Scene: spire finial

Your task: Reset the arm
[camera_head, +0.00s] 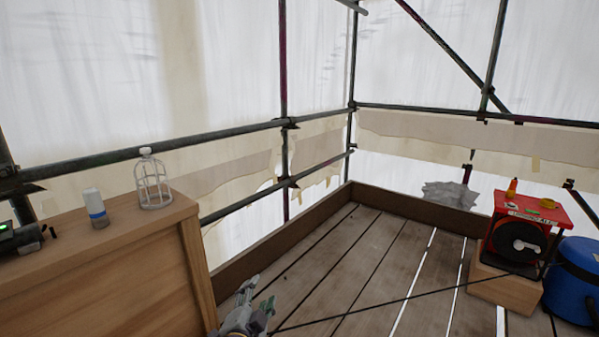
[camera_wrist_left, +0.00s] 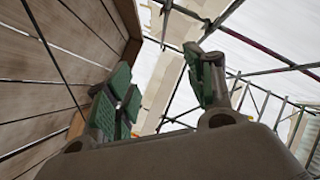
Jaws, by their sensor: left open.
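My left gripper (camera_head: 256,299) is low at the bottom of the head view, just right of the wooden cabinet and above the plank floor. In the left wrist view my left gripper (camera_wrist_left: 165,90) shows its green-padded fingers spread apart with nothing between them. My right gripper is not in view.
At right are a red machine (camera_head: 524,228) on a wooden block (camera_head: 503,289) and a blue container (camera_head: 575,282). Scaffold poles surround the plank floor (camera_head: 385,262).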

